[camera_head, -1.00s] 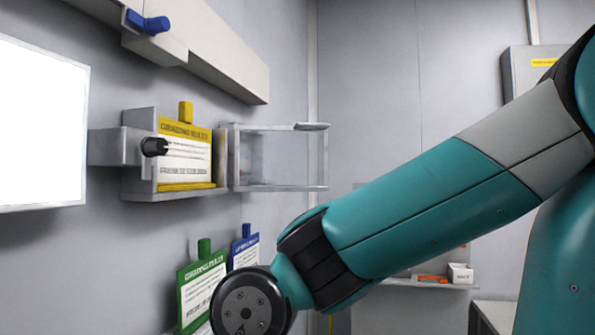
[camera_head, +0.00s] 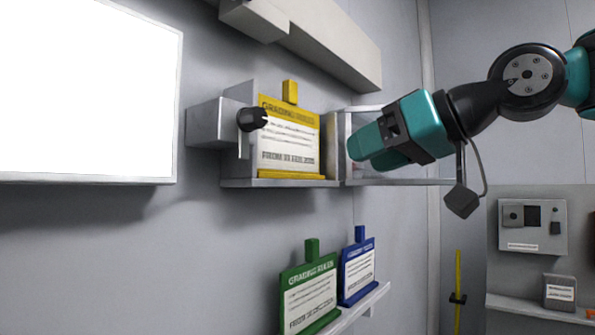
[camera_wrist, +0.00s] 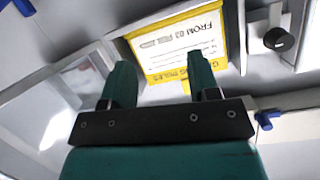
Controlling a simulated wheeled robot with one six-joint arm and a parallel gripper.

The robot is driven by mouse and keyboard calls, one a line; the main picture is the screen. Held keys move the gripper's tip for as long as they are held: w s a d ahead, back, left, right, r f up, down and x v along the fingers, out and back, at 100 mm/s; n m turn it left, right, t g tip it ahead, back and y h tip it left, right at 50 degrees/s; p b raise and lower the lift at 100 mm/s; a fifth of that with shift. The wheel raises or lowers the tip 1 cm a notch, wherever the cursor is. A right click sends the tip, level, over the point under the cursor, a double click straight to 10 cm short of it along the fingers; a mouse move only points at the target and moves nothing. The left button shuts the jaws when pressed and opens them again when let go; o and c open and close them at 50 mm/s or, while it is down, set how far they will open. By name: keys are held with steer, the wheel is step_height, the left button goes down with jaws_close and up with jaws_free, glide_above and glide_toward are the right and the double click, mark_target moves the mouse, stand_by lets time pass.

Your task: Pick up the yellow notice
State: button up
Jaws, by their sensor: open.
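The yellow notice (camera_head: 290,135) stands upright in a grey wall holder (camera_head: 240,183), with a yellow tab on its top edge. A black knob (camera_head: 252,119) sits in front of its left side. My gripper (camera_head: 362,148) is just right of the notice in the head view, in front of the clear-sided compartment; its fingertips are hard to make out there. In the wrist view the notice (camera_wrist: 180,45) appears upside down beyond the fingers. My gripper (camera_wrist: 160,72) is open there, its two teal fingers apart with nothing held between them.
A green notice (camera_head: 309,293) and a blue notice (camera_head: 357,268) stand on a lower shelf (camera_head: 362,306). A bright white panel (camera_head: 85,95) is at left. A grey ledge (camera_head: 320,50) runs above the holder. A wall box (camera_head: 532,227) is at right.

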mark_target(294, 89)
step_height(294, 89, up, 12)
steer(key=s+n+t+y, duration=0.1)
steer(key=n+t+y, duration=0.1)
steer(key=n+y, duration=0.1)
steer(key=p+x, duration=0.1)
steer(key=x, duration=0.2)
steer(key=p+x, duration=0.1)
steer(key=x, duration=0.3)
steer(key=p+x, duration=0.1)
steer(key=x, duration=0.2)
steer(key=shift+w+a+r, duration=0.1)
steer(key=shift+w+r, duration=0.1)
steer(key=shift+r, duration=0.1)
steer(key=p+x, duration=0.2)
steer(key=x, duration=0.1)
steer(key=p+x, duration=0.1)
steer(key=x, duration=0.1)
steer(key=shift+w+a+f, duration=0.15)
steer(key=shift+a+f, duration=0.05)
steer(key=shift+f, duration=0.15)
steer(key=shift+w+a+f, duration=0.15)
steer(key=shift+w+a, duration=0.1)
jaws_close()
